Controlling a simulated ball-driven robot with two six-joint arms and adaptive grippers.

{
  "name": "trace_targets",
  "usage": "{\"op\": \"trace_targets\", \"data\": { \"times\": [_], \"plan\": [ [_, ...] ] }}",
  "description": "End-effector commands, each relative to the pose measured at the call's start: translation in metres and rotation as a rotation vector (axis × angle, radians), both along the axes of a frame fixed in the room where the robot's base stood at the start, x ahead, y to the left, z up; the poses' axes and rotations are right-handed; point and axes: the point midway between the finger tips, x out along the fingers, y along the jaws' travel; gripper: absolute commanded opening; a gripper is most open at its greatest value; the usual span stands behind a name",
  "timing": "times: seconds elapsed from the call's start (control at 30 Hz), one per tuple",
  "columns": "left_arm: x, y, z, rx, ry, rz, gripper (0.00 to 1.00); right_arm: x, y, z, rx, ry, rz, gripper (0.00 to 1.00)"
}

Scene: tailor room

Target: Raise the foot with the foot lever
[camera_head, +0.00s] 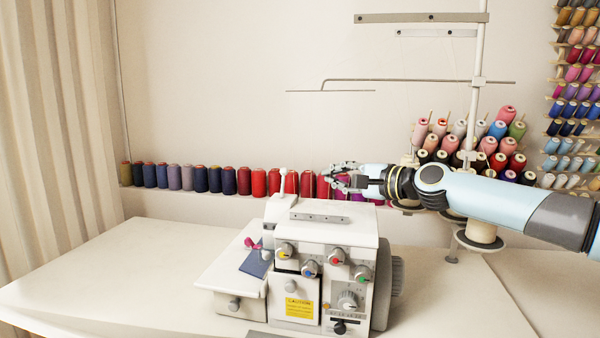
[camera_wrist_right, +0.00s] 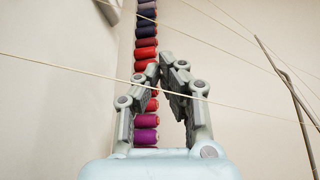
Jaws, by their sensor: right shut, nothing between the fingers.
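A white sewing machine with several coloured dials (camera_head: 325,240) stands on the table. I cannot make out the foot lever or the presser foot; the back of the machine is hidden from the head view. My right gripper (camera_head: 332,178) reaches in from the right, above and behind the machine's top. Its fingers are shut and empty, and they also show in the wrist view (camera_wrist_right: 172,64), pointing towards the row of spools. A white knob on a stem (camera_head: 283,172) rises from the machine's top, left of the gripper. My left gripper is not in view.
A row of thread spools (camera_head: 174,177) lines the wall behind. A thread stand pole (camera_head: 478,80) with cross bars rises at the right, near my right arm. Thin threads (camera_wrist_right: 100,71) cross the wrist view near the fingers. The table's left side (camera_head: 110,270) is clear.

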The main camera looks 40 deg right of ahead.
Motion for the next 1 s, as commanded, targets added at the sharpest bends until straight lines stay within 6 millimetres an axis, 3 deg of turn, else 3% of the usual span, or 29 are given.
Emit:
{"op": "trace_targets", "data": {
  "times": [0.07,0.47,0.53,0.7,1.0],
  "plan": [
    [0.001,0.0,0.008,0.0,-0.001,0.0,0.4,0.013,0.004,0.004,0.01,-0.004,-0.001,0.0],
    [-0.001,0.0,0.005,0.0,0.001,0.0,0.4,0.086,0.019,-0.008,0.006,0.001,0.001,0.0],
    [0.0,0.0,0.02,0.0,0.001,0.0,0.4,0.076,0.029,-0.002,0.001,0.003,0.004,0.0],
    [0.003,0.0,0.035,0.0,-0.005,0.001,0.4,0.067,0.044,0.001,0.001,0.003,0.003,0.0],
    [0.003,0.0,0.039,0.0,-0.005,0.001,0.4,0.063,0.051,-0.001,0.002,0.002,0.001,0.0]
  ]
}}
